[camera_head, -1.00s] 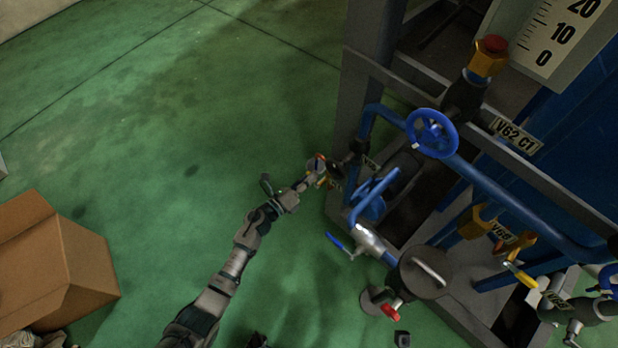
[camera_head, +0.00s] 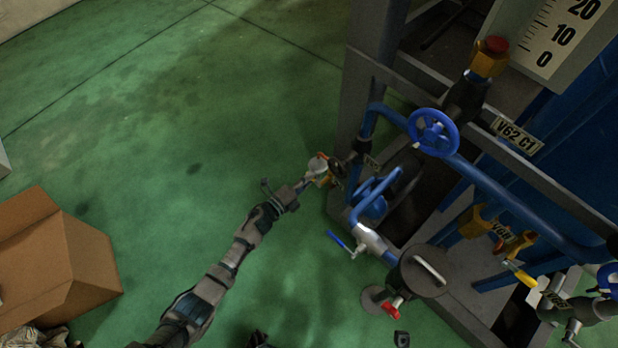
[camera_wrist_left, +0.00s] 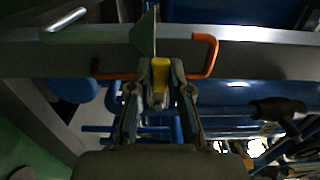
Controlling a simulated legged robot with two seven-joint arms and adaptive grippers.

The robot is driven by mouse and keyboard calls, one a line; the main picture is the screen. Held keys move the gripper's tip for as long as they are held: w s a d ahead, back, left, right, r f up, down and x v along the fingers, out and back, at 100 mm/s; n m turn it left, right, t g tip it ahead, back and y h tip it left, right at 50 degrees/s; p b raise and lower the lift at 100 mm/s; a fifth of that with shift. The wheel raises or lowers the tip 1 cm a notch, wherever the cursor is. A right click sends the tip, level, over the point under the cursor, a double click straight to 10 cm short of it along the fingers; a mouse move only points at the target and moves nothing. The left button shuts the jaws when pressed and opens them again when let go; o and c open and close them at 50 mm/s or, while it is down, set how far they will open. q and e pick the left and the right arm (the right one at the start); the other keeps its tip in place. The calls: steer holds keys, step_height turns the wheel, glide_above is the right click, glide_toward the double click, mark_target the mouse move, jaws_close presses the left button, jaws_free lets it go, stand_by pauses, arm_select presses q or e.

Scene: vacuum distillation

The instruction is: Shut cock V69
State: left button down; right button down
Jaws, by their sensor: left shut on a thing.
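My left gripper (camera_head: 322,177) is at the lower left corner of the rig's frame, on a small cock with orange-red and whitish parts (camera_head: 318,164). An orange bent handle (camera_wrist_left: 207,55) stands out to the right of the fingers, and another orange part (camera_wrist_left: 113,75) lies to the left. A small label plate (camera_head: 372,163) beside the cock is too small to read.
A blue handwheel (camera_head: 433,132) and a plate reading V62 C1 (camera_head: 517,134) are to the right. A lever with a blue handle (camera_head: 340,241) and a red-handled cock (camera_head: 391,307) sit below. A cardboard box (camera_head: 60,265) stands at left. The green floor between is mostly clear.

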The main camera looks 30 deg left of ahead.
arm_select(q)
steer(key=shift+s+a+f+n, duration=0.1)
steer(key=shift+a+f+n, duration=0.05)
steer(key=shift+f+n, duration=0.2)
steer(key=c, duration=1.3)
jaws_free()
steer(key=shift+f, duration=0.1)
steer(key=shift+o, duration=1.1)
steer(key=v, duration=1.2)
